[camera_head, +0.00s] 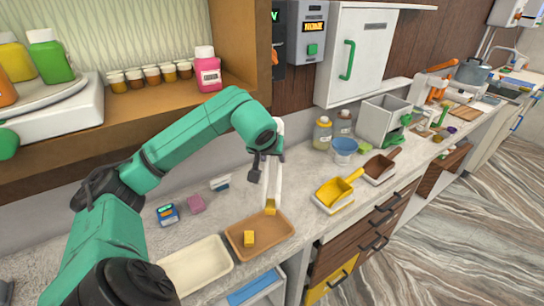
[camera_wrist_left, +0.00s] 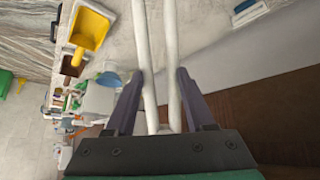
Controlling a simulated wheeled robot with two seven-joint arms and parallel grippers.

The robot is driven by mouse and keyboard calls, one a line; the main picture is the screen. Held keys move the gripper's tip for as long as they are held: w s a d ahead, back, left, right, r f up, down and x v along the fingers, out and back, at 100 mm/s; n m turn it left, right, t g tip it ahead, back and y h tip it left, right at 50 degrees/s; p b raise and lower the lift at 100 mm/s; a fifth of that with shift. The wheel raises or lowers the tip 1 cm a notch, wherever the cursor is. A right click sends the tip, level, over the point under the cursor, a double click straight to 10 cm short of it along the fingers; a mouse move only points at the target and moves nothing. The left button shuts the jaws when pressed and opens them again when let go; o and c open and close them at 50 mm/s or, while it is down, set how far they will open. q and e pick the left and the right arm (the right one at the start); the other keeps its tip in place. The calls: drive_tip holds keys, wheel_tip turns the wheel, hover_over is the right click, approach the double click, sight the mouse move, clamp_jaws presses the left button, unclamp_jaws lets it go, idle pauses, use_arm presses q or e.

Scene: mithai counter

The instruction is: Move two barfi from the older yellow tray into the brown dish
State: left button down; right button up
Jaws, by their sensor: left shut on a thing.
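My left gripper (camera_head: 267,168) is shut on a pair of white tongs (camera_head: 277,178), which hang down to the brown dish (camera_head: 268,244). In the left wrist view, the dark fingers (camera_wrist_left: 158,75) flank the two white arms of the tongs (camera_wrist_left: 143,60). A yellow barfi (camera_head: 270,207) is at the tongs' lower tips, at the far edge of the dish; I cannot tell whether it touches the dish. Another yellow barfi (camera_head: 249,238) lies inside the dish. A cream tray (camera_head: 196,266) left of the dish looks empty where visible. I cannot clearly identify the older yellow tray. My right gripper is not in view.
A yellow scoop (camera_head: 333,191) and a brown scoop (camera_head: 380,166) lie to the right, with a blue cup (camera_head: 344,147) and jars (camera_head: 322,133) behind. A pink block (camera_head: 195,204) and a blue item (camera_head: 167,214) sit behind the cream tray. A shelf (camera_head: 150,108) overhangs the left.

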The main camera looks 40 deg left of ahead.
use_arm(q)
wheel_tip(320, 180, down, 8)
drive_tip(key=b, duration=0.6)
drive_tip(key=shift+b, duration=0.3)
use_arm(e)
wheel_tip(320, 180, down, 7)
drive_tip(key=w+a, duration=0.1)
drive_tip(key=shift+a+f, duration=0.15)
drive_tip(key=shift+d, duration=0.2)
use_arm(q)
drive_tip(key=c, duration=0.7)
unclamp_jaws()
drive_tip(key=shift+r, duration=0.1)
wheel_tip(320, 180, up, 10)
drive_tip(key=p, duration=0.9)
use_arm(e)
wheel_tip(320, 180, up, 9)
